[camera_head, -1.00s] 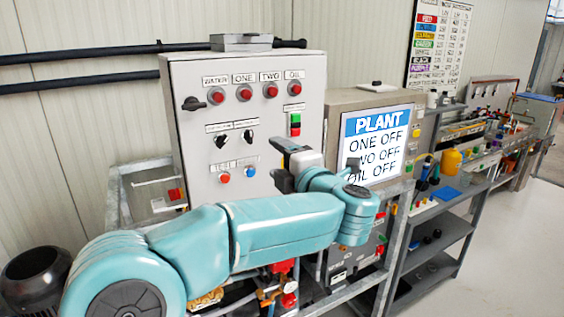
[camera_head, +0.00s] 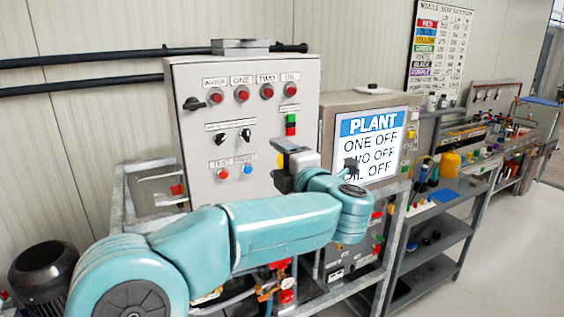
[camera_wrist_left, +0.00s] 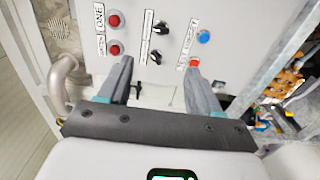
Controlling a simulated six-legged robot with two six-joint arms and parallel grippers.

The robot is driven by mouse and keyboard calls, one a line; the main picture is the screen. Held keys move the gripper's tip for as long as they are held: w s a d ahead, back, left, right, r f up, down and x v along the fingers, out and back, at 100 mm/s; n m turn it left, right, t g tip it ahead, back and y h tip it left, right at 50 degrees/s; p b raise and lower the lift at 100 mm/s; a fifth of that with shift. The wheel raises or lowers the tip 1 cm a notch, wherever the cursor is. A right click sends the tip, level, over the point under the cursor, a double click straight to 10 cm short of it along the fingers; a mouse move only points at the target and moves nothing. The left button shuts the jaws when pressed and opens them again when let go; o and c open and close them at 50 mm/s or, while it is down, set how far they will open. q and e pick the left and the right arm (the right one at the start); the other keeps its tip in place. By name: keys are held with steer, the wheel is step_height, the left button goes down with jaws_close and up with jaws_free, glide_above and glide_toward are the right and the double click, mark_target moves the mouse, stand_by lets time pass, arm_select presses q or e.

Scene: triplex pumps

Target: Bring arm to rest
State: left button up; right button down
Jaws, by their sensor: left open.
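My left arm (camera_head: 285,222) comes in from the left, teal and bent, in front of the control panel. My left gripper (camera_head: 282,168) is raised at the grey panel (camera_head: 205,125); its fingers are mostly hidden in the head view. In the left wrist view, the gripper (camera_wrist_left: 160,72) has its two grey fingers spread apart, with nothing between them but the panel face. The right fingertip overlaps the area just below a red button (camera_wrist_left: 194,62); I cannot tell whether it touches. My right gripper is not in view.
The panel carries red buttons (camera_head: 242,94), black switches (camera_head: 221,138) and a blue button (camera_head: 247,169). A screen (camera_head: 372,148) reads PLANT, ONE OFF, TWO OFF, OIL OFF. A metal frame (camera_head: 124,200) surrounds the panel's base. Shelves (camera_head: 440,235) and open floor (camera_head: 515,255) lie right.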

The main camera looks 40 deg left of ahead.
arm_select(q)
steer(key=w+d+f+m+t+h, duration=0.1)
steer(key=w+f+m+t+h, duration=0.35)
steer(key=f, duration=1.15)
steer(key=w+d+f+m+g+h, duration=0.15)
steer(key=f+m, duration=0.65)
steer(key=f, duration=0.9)
steer(key=s+d+f+m+g+h, duration=0.2)
steer(key=s+d+f+m+h, duration=0.3)
steer(key=f, duration=0.6)
steer(key=s+d+f+m+g+h, duration=0.1)
steer(key=s+d+f+m+h, duration=0.45)
steer(key=f, duration=0.55)
steer(key=s+d+f+m+g+h, duration=0.2)
steer(key=s+d, duration=0.4)
steer(key=s, duration=0.3)
steer(key=s+d+f+m+g+h, duration=0.2)
steer(key=s+d+m+g, duration=0.2)
steer(key=s, duration=0.6)
steer(key=d+g, duration=0.1)
steer(key=d, duration=0.1)
steer(key=shift+s+d, duration=0.25)
steer(key=shift+d, duration=0.1)
